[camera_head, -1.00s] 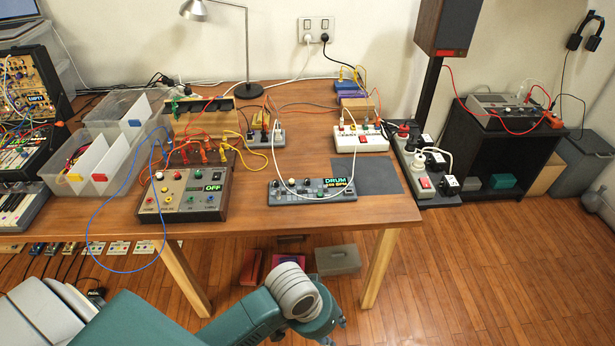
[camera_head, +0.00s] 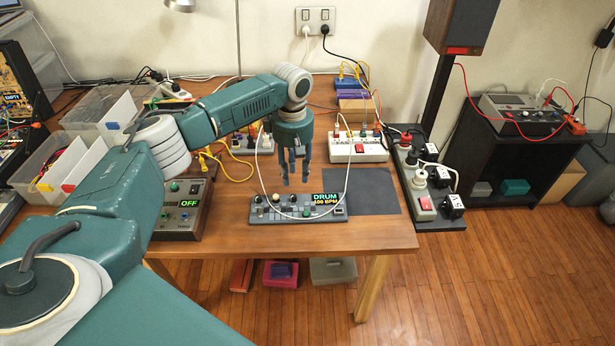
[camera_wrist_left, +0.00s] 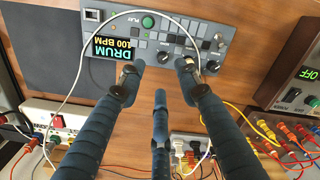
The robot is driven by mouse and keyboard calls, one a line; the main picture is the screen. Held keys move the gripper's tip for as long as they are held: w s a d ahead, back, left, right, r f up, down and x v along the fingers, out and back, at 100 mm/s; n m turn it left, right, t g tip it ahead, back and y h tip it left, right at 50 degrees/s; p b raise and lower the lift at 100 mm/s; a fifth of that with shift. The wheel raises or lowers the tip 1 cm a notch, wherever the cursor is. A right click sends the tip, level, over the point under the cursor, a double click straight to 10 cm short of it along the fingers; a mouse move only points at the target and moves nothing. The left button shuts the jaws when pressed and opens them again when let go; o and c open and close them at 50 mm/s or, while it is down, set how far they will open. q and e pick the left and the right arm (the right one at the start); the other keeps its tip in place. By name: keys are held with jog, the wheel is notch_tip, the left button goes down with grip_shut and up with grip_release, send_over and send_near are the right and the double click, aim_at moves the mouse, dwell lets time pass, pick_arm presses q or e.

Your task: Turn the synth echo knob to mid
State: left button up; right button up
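The synth (camera_head: 172,225), a grey box with wooden sides and a lit display reading OFF (camera_head: 189,204), stands at the table's front left. My left arm covers much of its top in the head view. My left gripper (camera_head: 295,178) points down, open and empty, above the table behind the drum machine (camera_head: 290,218). In the left wrist view its fingers (camera_wrist_left: 159,75) are spread. My right gripper is out of view.
A white cable (camera_head: 347,185) loops over the drum machine. Yellow cables (camera_head: 236,178) run behind the synth. A white power strip (camera_head: 345,148) stands behind a dark mat (camera_head: 368,190). Clear bins (camera_head: 45,165) stand at left. Bare wood (camera_head: 225,225) lies between synth and drum machine.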

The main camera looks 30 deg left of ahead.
aim_at(293, 195)
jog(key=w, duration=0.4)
pick_arm(q)
jog(key=shift+s+a+f+n, duration=0.2)
jog(key=shift+a+f+n, duration=0.15)
jog(key=shift+f, duration=0.35)
notch_tip(293, 195, down, 4)
jog(key=shift+a+r+p, duration=0.1)
jog(key=shift+r+p, duration=0.15)
jog(key=shift+p, duration=0.1)
jog(key=f, duration=0.2)
jog(key=shift+w+f, duration=0.3)
jog(key=shift+f, duration=0.1)
jog(key=shift+s+f, duration=0.1)
jog(key=shift+f, duration=0.65)
jog(key=c, duration=0.6)
grip_shut()
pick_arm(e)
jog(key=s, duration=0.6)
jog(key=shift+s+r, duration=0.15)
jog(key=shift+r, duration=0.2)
